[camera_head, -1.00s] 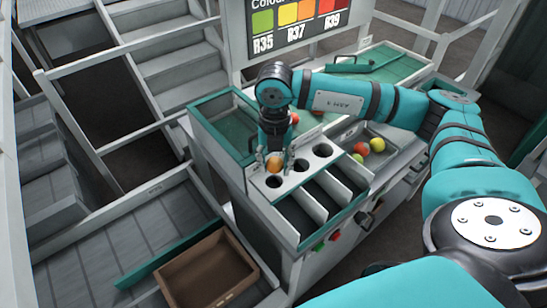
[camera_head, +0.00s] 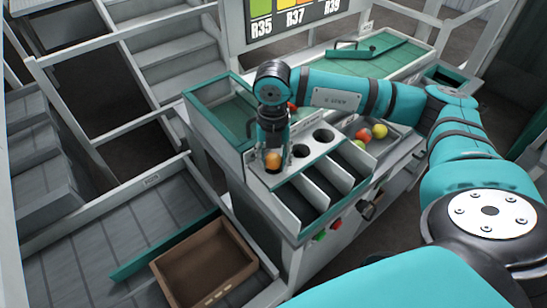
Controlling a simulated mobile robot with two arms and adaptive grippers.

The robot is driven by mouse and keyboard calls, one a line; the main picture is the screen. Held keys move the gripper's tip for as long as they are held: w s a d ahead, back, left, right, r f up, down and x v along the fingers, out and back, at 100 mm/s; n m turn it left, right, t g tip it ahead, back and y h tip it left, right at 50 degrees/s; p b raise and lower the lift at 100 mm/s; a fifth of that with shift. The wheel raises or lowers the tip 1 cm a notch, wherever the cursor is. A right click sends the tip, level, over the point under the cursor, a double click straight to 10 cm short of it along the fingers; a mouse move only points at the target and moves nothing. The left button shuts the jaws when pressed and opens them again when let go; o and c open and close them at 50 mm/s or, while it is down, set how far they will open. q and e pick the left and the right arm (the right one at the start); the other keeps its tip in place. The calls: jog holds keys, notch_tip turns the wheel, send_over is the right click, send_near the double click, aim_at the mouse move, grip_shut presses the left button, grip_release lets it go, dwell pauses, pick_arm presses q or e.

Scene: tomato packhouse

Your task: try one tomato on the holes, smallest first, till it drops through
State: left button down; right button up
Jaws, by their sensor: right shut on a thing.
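My right gripper (camera_head: 273,152) points down at the left end of the white plate with holes (camera_head: 285,155). It is shut on an orange tomato (camera_head: 272,160), which is at the leftmost hole. The gripper and tomato cover most of that hole, and I cannot tell whether the tomato touches its rim. The middle hole (camera_head: 301,151) and the larger right hole (camera_head: 323,135) are empty. My left gripper is not in view.
Divided chutes (camera_head: 303,196) slope down in front of the holes. A grey tray (camera_head: 393,142) with several tomatoes is at the right. A brown crate (camera_head: 208,268) stands at lower left. A green-rimmed bin (camera_head: 218,112) is behind the gripper.

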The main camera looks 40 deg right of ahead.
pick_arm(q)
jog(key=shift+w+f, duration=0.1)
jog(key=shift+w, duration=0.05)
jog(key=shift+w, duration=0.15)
pick_arm(e)
jog(key=o, duration=0.9)
dwell(1.0)
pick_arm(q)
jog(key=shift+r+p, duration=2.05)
pick_arm(e)
jog(key=shift+r, duration=3.55)
